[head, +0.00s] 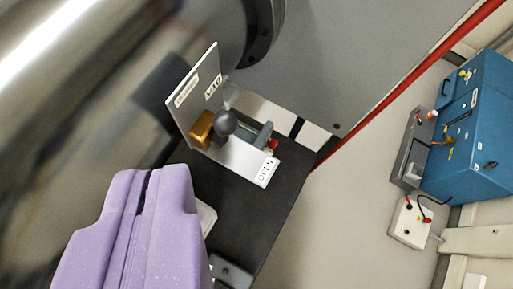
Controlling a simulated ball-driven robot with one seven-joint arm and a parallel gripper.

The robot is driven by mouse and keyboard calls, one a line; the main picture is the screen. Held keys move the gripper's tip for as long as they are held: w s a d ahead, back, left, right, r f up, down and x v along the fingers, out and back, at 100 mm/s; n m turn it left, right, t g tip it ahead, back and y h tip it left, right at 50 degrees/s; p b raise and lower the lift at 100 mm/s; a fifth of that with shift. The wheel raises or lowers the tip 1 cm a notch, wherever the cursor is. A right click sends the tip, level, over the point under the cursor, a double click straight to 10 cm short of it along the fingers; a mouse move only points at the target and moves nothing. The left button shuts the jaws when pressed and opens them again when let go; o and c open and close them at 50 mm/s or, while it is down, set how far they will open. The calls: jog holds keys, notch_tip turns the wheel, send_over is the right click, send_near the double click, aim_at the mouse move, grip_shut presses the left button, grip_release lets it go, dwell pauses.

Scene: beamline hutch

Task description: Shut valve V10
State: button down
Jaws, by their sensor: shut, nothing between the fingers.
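Valve V10 (224,122) is in the upper middle of the head view, on a pale angled bracket (228,156). I see a dark grey ball knob, a brass block (200,129) beside it, and a grey lever-like part (264,134) with a small red piece near it. The upright plate carries a "V10" label (213,86), and the other plate's end carries an "OPEN" label (264,172). My purple gripper (153,176) is shut and empty at the lower left. In the picture it lies below and left of the valve, apart from it.
A large shiny metal cylinder (80,80) fills the left side. A dark surface (245,205) lies below the bracket. A red pole (400,82) runs diagonally to its right. A blue box (468,165) and a white box with plugs (408,228) stand at the right.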

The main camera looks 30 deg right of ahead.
aim_at(222, 131)
jog(key=w+d+f+m+g+y+p, duration=0.2)
jog(key=d+f+m+g+y+p, duration=0.15)
jog(key=d+f+p, duration=0.75)
jog(key=w+a+r+p+x, duration=0.1)
jog(key=x, duration=1)
jog(key=shift+w+a+r+h, duration=0.15)
jog(key=shift+w+r+h, duration=0.05)
jog(key=shift+w+h, duration=0.2)
jog(key=shift+m, duration=0.25)
